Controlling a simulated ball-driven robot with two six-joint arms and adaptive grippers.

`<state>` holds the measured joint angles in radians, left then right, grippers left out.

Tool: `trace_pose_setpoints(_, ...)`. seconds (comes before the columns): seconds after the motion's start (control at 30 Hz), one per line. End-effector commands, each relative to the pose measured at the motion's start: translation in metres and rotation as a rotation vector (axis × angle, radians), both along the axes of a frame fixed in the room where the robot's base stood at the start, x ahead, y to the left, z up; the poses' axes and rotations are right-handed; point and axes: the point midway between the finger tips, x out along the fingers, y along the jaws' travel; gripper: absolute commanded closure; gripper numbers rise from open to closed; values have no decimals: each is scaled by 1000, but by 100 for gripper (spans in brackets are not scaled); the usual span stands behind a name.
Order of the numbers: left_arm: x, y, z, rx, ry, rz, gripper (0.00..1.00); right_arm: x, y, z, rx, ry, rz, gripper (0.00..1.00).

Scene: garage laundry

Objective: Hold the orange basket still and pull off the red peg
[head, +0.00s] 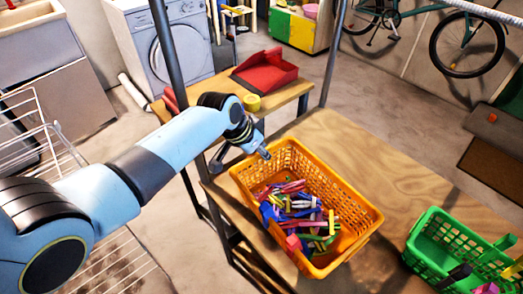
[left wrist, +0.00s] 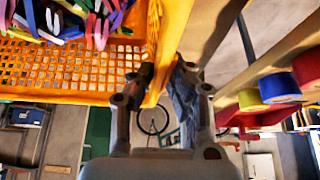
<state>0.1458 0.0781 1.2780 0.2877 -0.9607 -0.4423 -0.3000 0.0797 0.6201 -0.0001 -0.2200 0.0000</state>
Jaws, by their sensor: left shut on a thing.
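The orange basket (head: 352,203) stands on the wooden table and holds a heap of mixed clothes pegs (head: 300,210). Pinkish-red pegs (head: 292,241) show among them, but I cannot tell which one is the task's red peg. My left gripper (head: 265,153) is at the basket's far left corner. In the left wrist view my left gripper (left wrist: 162,78) has its fingers on both sides of the basket's orange edge (left wrist: 154,92) and is shut on it. Part of the heap shows at that view's top left. My right gripper is in neither view.
A green basket (head: 425,246) with some items stands at the lower right of the table (head: 330,140). A lower bench behind holds a red tray (head: 265,75) and a yellow roll (head: 252,103). A wire rack (head: 35,135) stands at left.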

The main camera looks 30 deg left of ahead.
Motion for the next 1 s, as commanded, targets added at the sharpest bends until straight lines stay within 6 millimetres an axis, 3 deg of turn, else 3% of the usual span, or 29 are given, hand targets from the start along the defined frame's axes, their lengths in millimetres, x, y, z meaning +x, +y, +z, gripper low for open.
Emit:
trace_pose_setpoints(0.37, -1, 1, -1, 2, 1, -1, 100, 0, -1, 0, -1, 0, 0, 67)
trace_pose_setpoints(0.4, -1, 1, -1, 2, 1, -1, 82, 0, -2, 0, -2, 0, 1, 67)
trace_pose_setpoints(0.6, 0, 1, 0, 2, 0, 0, 59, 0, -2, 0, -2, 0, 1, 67)
trace_pose_setpoints(1.0, -5, 3, 10, 1, -2, 1, 59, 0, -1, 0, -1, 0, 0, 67)
